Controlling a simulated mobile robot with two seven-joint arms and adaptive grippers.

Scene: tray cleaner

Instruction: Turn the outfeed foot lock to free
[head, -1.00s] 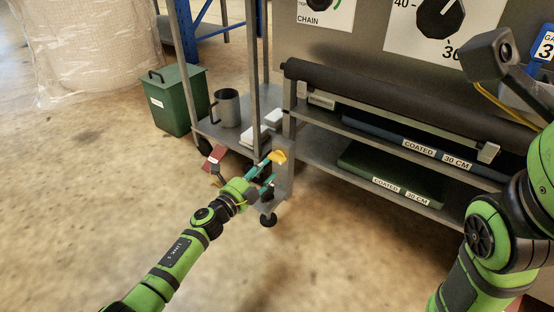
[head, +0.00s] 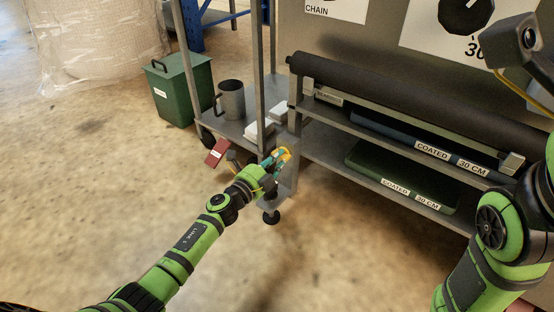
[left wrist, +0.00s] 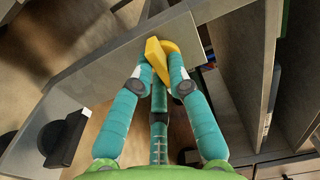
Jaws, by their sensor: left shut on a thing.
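The yellow outfeed foot lock handle (head: 286,152) sits on the grey post plate at the near left corner of the machine frame. In the left wrist view the yellow handle (left wrist: 157,58) stands out from a grey metal plate (left wrist: 110,68), tilted to the left at its upper end. My left gripper (head: 279,158) reaches it from the lower left. Its teal fingers (left wrist: 160,76) are shut on the handle, one on each side. The fingers hide the lower part of the handle. Any lock markings are not readable.
A dark roller (head: 400,95) and shelves with a green coated tray (head: 400,177) lie right of the handle. A cart with a grey mug (head: 231,99) stands behind, beside a green bin (head: 179,90). A red plate (head: 217,152) is close to my left forearm. The front floor is clear.

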